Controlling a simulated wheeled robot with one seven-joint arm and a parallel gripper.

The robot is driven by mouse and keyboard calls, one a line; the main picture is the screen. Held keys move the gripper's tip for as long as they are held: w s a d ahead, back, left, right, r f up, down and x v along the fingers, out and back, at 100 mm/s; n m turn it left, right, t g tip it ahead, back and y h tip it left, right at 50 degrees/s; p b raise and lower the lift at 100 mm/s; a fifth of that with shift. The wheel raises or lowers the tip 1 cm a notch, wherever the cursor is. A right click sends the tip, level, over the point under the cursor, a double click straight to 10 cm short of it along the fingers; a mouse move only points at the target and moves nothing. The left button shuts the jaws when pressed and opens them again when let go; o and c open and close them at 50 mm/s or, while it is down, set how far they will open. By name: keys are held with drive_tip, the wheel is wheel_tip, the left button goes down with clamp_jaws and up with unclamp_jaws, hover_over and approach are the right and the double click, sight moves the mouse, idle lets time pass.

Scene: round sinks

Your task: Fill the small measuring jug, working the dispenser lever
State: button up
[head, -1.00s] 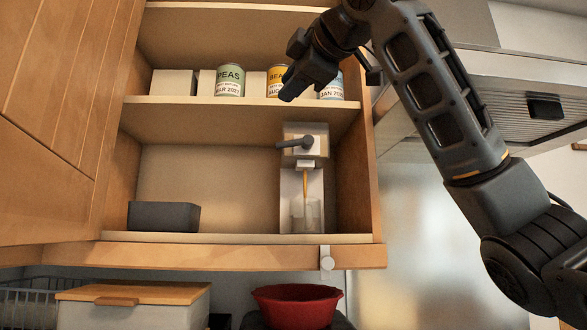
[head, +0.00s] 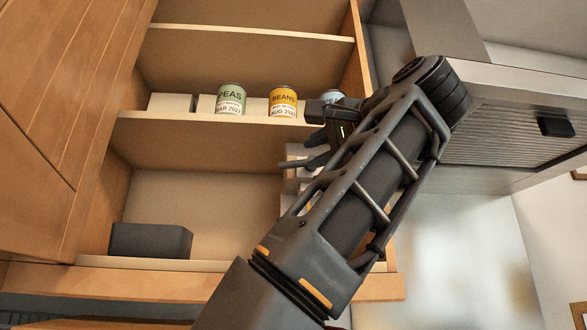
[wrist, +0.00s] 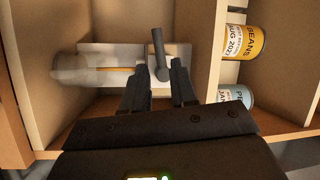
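The dispenser (wrist: 183,52) is a pale unit in the lower cupboard bay; my arm hides most of it in the head view. Its dark grey lever (wrist: 157,42) has its rounded end between my fingertips in the wrist view. My gripper (wrist: 160,72) is open around it; I cannot tell whether either finger touches it. In the head view my gripper (head: 318,148) is at the dispenser, partly hidden by my forearm. The clear measuring jug (wrist: 68,70) is under the spout at the left of the wrist view. An amber streak runs from spout to jug; the fill level is unclear.
A peas can (head: 230,99), a beans can (head: 283,102) and a third can (wrist: 236,97) stand on the shelf above. A dark grey box (head: 150,241) sits at the left of the lower bay. Bare floor lies between the box and the dispenser.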

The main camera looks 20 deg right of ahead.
sight(295, 164)
drive_tip(key=shift+w+a+r+p, duration=0.15)
drive_tip(key=shift+w+p, duration=0.15)
drive_tip(key=shift+w, duration=1)
drive_tip(key=shift+w+a+r+p, duration=0.15)
drive_tip(key=shift+w+p, duration=0.2)
drive_tip(key=shift+w, duration=0.9)
drive_tip(key=shift+w+a+r+p, duration=0.15)
drive_tip(key=shift+w+p, duration=0.15)
drive_tip(key=shift+w, duration=1)
drive_tip(key=shift+f, duration=0.1)
drive_tip(key=shift+c, duration=0.4)
clamp_jaws()
